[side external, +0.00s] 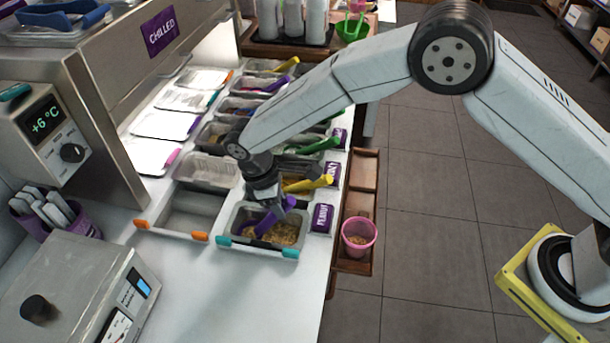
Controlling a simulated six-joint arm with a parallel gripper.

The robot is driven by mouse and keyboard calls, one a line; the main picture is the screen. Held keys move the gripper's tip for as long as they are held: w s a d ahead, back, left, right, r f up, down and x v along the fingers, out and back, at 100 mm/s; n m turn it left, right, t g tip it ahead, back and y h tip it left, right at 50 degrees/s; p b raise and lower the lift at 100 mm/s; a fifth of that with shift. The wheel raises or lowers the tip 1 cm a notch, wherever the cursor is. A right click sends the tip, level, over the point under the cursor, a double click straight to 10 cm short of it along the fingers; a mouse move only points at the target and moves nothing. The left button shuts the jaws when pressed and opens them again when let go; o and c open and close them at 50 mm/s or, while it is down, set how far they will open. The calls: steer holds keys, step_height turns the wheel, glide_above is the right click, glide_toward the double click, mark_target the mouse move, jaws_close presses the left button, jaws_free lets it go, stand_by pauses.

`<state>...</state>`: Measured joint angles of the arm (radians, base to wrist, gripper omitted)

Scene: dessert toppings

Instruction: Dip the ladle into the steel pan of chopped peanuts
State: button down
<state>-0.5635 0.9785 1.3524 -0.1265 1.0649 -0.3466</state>
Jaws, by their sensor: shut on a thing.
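The steel pan of chopped peanuts (291,244) is at the near end of the row of pans, with teal clips on its near corners and tan chopped pieces inside. A purple sign (322,218) stands at its right. My gripper (272,203) is over the back part of this pan, pointing down, shut on the purple ladle (270,220). The ladle slants down to the left inside the pan's outline, its low end at the peanuts. I cannot tell how deep its bowl sits. My gripper's fingertips are partly hidden by the ladle.
An empty steel pan (187,217) with orange clips is to the left. A pan with a yellow-handled tool (308,184) is just behind. A pink cup (359,237) stands in a wooden rack (366,170) to the right. A scale (80,290) is at the lower left. The front counter is clear.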

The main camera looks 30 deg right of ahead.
steer(key=shift+s+d+f+t+y, duration=0.6)
steer(key=shift+d+f+y, duration=0.1)
steer(key=shift+y, duration=0.1)
steer(key=shift+w, duration=0.1)
steer(key=shift+r, duration=0.35)
steer(key=shift+t+y, duration=0.3)
steer(key=shift+y, duration=0.2)
steer(key=shift+s+d+r, duration=0.1)
steer(key=shift+d+r, duration=0.1)
steer(key=shift+r, duration=1.3)
steer(key=shift+s+d+r, duration=0.1)
steer(key=shift+d+r, duration=0.05)
steer(key=shift+r, duration=3.25)
